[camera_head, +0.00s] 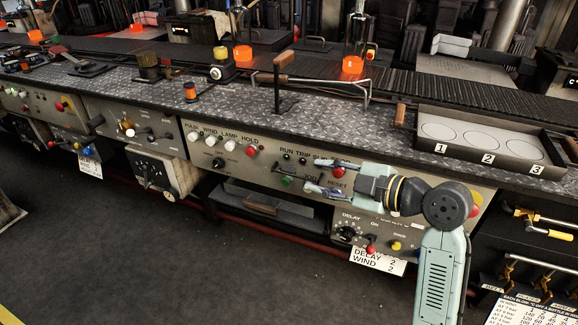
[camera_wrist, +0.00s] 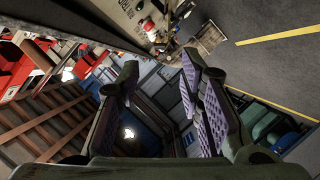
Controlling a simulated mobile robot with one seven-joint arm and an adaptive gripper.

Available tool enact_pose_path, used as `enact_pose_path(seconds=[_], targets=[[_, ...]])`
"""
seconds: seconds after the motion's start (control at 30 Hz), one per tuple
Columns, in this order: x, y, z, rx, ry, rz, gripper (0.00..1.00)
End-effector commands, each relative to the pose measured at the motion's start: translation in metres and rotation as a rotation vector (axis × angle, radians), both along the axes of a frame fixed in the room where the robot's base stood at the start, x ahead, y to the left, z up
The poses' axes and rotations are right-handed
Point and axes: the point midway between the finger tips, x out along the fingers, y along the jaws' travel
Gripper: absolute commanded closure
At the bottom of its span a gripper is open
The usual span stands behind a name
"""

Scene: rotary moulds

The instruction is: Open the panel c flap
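No label reading panel c is legible, so I cannot tell for sure which flap it names. A dark flap or drawer front with a wooden handle (camera_head: 262,208) sits in the recess below the long grey control panel (camera_head: 265,173) in the head view. My gripper (camera_head: 313,177) is open in front of the RUN, TRIP and RESET part of that panel, above and right of the wooden handle. Contact with the panel cannot be told. In the wrist view my gripper (camera_wrist: 160,78) has its two fingers apart with nothing between them. My arm hides the panel's right part.
A DELAY box (camera_head: 358,234) with a knob and tag hangs at the lower right. A smaller box (camera_head: 155,170) hangs at the left. A numbered tray (camera_head: 480,174) stands on the bench at right. The dark floor (camera_head: 190,265) in front is clear.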

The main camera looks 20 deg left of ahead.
Motion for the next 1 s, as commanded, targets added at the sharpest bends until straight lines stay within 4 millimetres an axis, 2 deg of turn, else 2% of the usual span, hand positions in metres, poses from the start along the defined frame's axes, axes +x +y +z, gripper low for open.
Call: enact_pose_path(seconds=[0.3, 0.5, 0.7, 0.93, 1.0], targets=[[0.018, 0.055, -0.013, 0.001, 0.004, 0.002, 0.66], [0.027, 0.08, -0.022, 0.001, 0.004, 0.0, 0.66], [0.029, 0.09, -0.026, 0.001, 0.002, -0.001, 0.66], [0.03, 0.09, -0.026, 0.001, 0.001, -0.001, 0.66], [0.03, 0.09, -0.026, 0.001, 0.001, -0.001, 0.71]])
